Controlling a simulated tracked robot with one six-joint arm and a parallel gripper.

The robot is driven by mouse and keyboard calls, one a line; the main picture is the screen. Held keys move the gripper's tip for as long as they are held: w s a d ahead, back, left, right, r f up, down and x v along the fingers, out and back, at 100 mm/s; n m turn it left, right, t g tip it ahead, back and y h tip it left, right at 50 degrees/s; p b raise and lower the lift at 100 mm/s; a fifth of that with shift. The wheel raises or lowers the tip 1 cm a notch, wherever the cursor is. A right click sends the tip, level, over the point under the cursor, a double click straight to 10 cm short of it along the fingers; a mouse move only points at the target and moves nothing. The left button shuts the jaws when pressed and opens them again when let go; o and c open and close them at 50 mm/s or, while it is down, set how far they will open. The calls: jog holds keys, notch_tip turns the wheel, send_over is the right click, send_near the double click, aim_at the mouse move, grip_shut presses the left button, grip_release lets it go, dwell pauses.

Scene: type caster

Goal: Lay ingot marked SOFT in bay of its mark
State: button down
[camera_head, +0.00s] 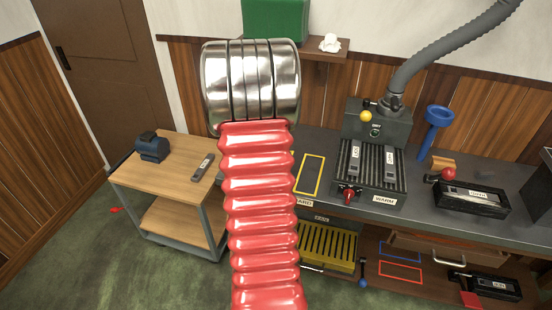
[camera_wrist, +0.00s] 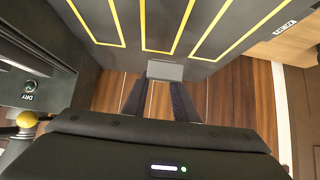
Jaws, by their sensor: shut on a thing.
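My gripper (camera_wrist: 163,92) is shut on a grey ingot (camera_wrist: 166,70) in the wrist view, held over the dark bench by its end. No mark on it can be read. Yellow-outlined bays (camera_wrist: 143,50) lie on the bench beyond the ingot. In the head view one yellow bay (camera_head: 319,160) shows empty right of my red arm, with a label ending in "ARD" (camera_head: 303,203) in front. My arm hides the gripper, the held ingot and the other bays there.
A wooden cart (camera_head: 150,179) holds another ingot (camera_head: 202,167) and a dark blue device (camera_head: 151,147). A ribbed WARM rack (camera_head: 371,178) carries two ingots. A dark DRY box (camera_head: 376,128) stands behind it. A black tray (camera_head: 470,205) with a labelled ingot sits at right.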

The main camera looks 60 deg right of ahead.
jog(key=w+a+r+n+t+y, duration=0.2)
jog(key=w+a+r+n+t, duration=0.15)
jog(key=w+a, duration=0.9)
jog(key=w+a+r+n+t+y, duration=0.25)
jog(key=w+a+n, duration=0.25)
jog(key=w+a, duration=0.8)
jog(key=w+a+r+n+y, duration=0.1)
jog(key=a+r+n, duration=0.1)
jog(key=a, duration=0.9)
jog(key=w+a+r+n+t+y, duration=0.1)
jog(key=a+n+y, duration=0.1)
jog(key=a, duration=0.9)
jog(key=w+a+r+n+t+y, duration=0.1)
jog(key=a+r+n+y, duration=0.1)
jog(key=a, duration=0.9)
jog(key=shift+w+a+r+n, duration=0.25)
jog(key=shift+w+r+n, duration=0.1)
jog(key=shift+n, duration=0.4)
